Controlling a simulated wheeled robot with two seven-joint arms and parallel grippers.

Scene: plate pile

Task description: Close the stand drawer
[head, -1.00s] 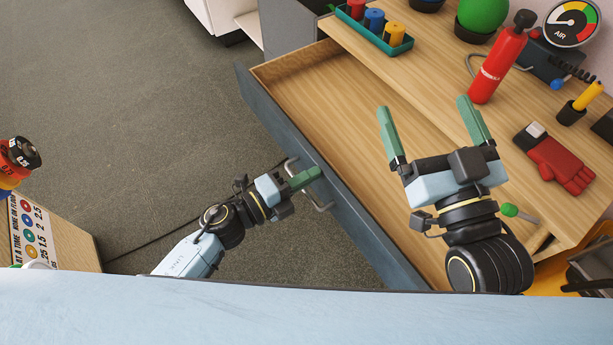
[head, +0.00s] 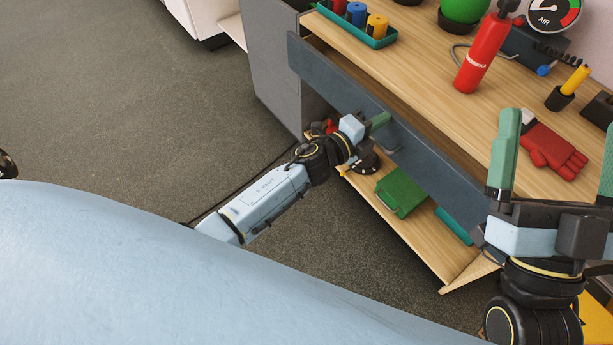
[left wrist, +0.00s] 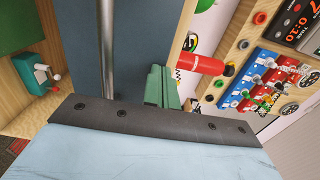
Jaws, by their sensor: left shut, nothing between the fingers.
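The stand drawer's blue-grey front (head: 440,175) runs diagonally across the head view. It stands out only a little from the stand (head: 475,130), with a narrow strip of its inside showing behind the front. My left gripper (head: 380,121) is shut and empty, its green fingertips against or very close to the drawer front beside the handle; exact contact is hard to tell. In the left wrist view the shut fingers (left wrist: 160,85) point at the drawer front (left wrist: 135,45), with the silver handle bar (left wrist: 107,45) to their left. My right gripper (head: 560,130) is open and empty above the stand's right end.
A red extinguisher (head: 485,55), a red glove (head: 550,148) and a teal tray (head: 345,25) with coloured spools are on the stand top. A lower shelf (head: 445,250) below the drawer holds a green box (head: 400,193). Floor to the left is open.

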